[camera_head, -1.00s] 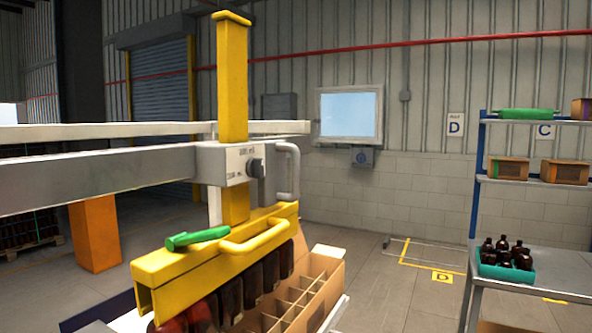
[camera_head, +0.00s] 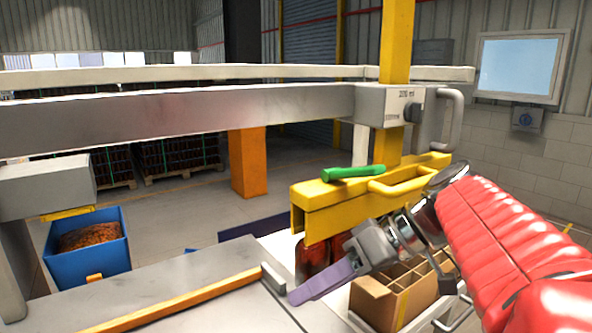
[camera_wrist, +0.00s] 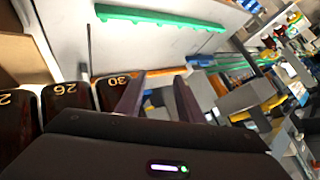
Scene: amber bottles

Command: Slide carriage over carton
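The carriage (camera_head: 384,106) is a grey block on a grey beam, with a yellow post, a grey side handle and a black knob. Below it hangs a yellow lifting head (camera_head: 318,208) with a green lever (camera_head: 352,173) and a yellow handle. Amber bottles (camera_head: 312,262) show under the head, left of the cardboard carton (camera_head: 378,304). The carton's visible cells look empty. My gripper (camera_head: 296,297), with purple fingers, is low in front of the bottles, not touching the carriage. In the wrist view its fingers (camera_wrist: 158,96) are apart with nothing between them.
A steel table with an orange strip (camera_head: 180,302) lies in the foreground. A blue bin (camera_head: 88,252) stands at left, an orange post (camera_head: 248,162) behind. Numbered dark bottle tops (camera_wrist: 66,95) are close to my gripper.

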